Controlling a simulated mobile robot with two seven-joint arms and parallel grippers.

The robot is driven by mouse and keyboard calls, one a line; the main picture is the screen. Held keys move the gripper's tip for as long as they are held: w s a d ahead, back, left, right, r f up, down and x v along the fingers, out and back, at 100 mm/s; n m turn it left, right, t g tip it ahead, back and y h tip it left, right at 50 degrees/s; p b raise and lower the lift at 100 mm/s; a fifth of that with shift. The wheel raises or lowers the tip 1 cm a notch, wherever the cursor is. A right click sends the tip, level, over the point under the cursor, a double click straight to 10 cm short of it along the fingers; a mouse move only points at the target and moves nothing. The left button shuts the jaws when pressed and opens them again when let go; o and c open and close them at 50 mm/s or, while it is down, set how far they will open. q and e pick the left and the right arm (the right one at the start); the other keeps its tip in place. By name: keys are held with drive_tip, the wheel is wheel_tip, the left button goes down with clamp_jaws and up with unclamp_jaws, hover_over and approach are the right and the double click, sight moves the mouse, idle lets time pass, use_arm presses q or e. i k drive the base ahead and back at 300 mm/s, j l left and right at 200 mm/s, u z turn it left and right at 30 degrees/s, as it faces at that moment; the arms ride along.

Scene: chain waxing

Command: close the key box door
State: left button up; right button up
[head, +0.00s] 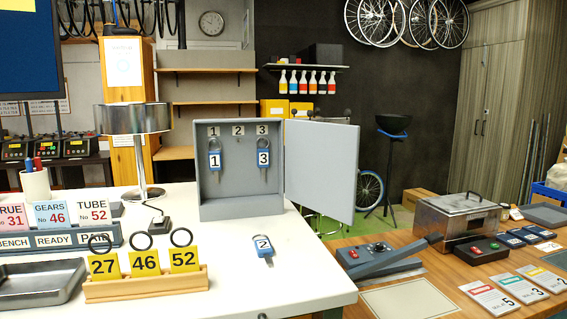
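The grey key box (240,207) stands upright on the white table. Its door (321,170) is hinged on the box's right side and stands wide open, swung out to the right. Inside, a key with blue tag 1 (215,160) hangs under label 1, and a key with blue tag 3 (263,158) hangs under label 3. No key hangs under label 2. A key with blue tag 2 (262,245) lies on the table in front of the box. Neither of my grippers is in the head view.
A lamp (132,118) stands left of the box. In front are a wooden rack (146,288) with yellow number cards and a metal tray (38,288). On the wooden table at right are a grey lever device (378,262) and a metal tank (455,217). White tabletop before the box is mostly clear.

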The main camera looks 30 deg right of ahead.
sight(321, 172)
drive_tip(key=k+l+u, duration=0.1)
drive_tip(key=l+u, duration=0.2)
drive_tip(key=l, duration=0.15)
drive_tip(key=k+l+u, duration=0.1)
drive_tip(key=l+u, duration=0.2)
drive_tip(key=k+l+u, duration=0.1)
drive_tip(key=l, duration=0.2)
drive_tip(key=k+l+u, duration=0.15)
drive_tip(key=l, duration=0.2)
drive_tip(key=k+l+u, duration=0.1)
drive_tip(key=l, duration=0.2)
drive_tip(key=k+l, duration=0.2)
drive_tip(key=l, duration=0.2)
drive_tip(key=k+l, duration=0.25)
drive_tip(key=l, duration=0.15)
drive_tip(key=k+l+u, duration=0.1)
drive_tip(key=l, duration=0.3)
drive_tip(key=k+l, duration=0.3)
drive_tip(key=i+l, duration=0.1)
drive_tip(key=l, duration=0.4)
drive_tip(key=k+u, duration=0.25)
drive_tip(key=u, duration=0.15)
